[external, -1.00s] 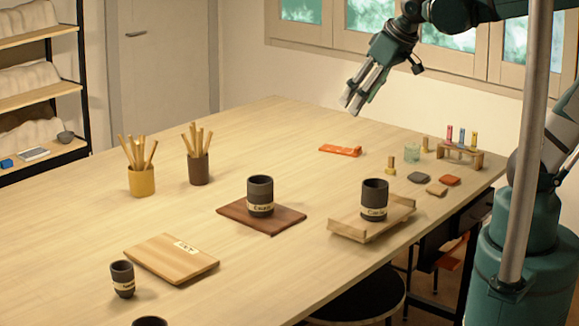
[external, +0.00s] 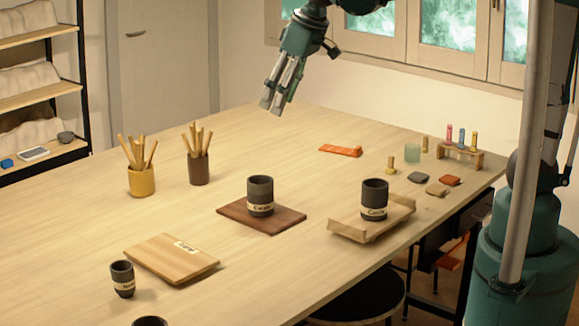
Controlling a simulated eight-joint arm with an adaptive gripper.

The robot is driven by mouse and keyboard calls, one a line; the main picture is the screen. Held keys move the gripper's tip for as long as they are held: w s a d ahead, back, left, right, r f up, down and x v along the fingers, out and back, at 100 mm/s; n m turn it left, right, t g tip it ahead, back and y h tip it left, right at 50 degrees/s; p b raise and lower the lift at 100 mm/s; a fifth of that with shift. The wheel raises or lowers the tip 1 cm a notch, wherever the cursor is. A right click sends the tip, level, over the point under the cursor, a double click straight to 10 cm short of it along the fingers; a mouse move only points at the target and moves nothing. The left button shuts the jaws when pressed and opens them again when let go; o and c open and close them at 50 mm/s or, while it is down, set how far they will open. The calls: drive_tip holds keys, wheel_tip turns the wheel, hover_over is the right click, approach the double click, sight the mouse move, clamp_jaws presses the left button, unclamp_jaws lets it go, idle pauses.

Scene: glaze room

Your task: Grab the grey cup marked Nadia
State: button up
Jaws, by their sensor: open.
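A small dark grey cup (external: 122,279) stands upright at the front left of the table. Its pale label seems to start with "Na", but the rest is too small to read. Two larger dark cups with pale labels stand further right: one (external: 260,196) on a dark brown board, one (external: 374,199) on a light wooden tray. Another dark cup (external: 150,321) is cut off by the bottom edge, and its label is hidden. My gripper (external: 271,109) is open and empty, above the far part of the table, well away from the cups.
A light board (external: 171,259) with a label lies right of the small cup. A yellow holder (external: 142,181) and a brown holder (external: 198,168) with sticks stand behind. An orange item (external: 340,150) and a small rack (external: 460,154) are at the right.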

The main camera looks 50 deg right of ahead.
drive_tip(key=w+a+f+n+g, duration=0.1)
drive_tip(key=w+a+f, duration=0.15)
drive_tip(key=a, duration=0.35)
drive_tip(key=w+a+f, duration=0.1)
drive_tip(key=w+a, duration=0.3)
drive_tip(key=a, duration=0.2)
drive_tip(key=n+g+h, duration=0.1)
drive_tip(key=n+g, duration=0.2)
drive_tip(key=n, duration=0.1)
approach(122, 266)
wheel_tip(122, 266, down, 5)
drive_tip(key=shift+w+d+f, duration=0.1)
drive_tip(key=shift+w, duration=0.05)
drive_tip(key=shift+f, duration=0.15)
drive_tip(key=shift+f, duration=0.1)
drive_tip(key=shift+f, duration=1.2)
drive_tip(key=shift+f, duration=0.1)
drive_tip(key=shift+f, duration=2.5)
